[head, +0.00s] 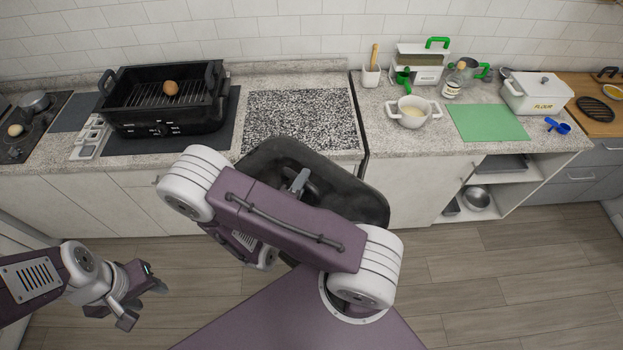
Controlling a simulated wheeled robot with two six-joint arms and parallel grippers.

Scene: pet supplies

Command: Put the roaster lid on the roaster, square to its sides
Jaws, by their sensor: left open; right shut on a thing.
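The black roaster (160,122) stands on a dark mat on the left counter, open at the top, with a wire rack and a brown egg-like item (171,87) inside. The dark roaster lid (368,204) is in front of the counter, right of the roaster and apart from it. My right gripper (299,182) is shut on the lid, near its handle; my purple arm hides much of the lid and the grip. My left gripper (145,299) is open and empty, low at the left over the floor.
A speckled board (300,118) lies right of the roaster. A white rack-like piece (89,138) lies at its left, beside a stove with a pan. The right counter holds a white pot (411,113), green mat (488,123) and flour box (537,95).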

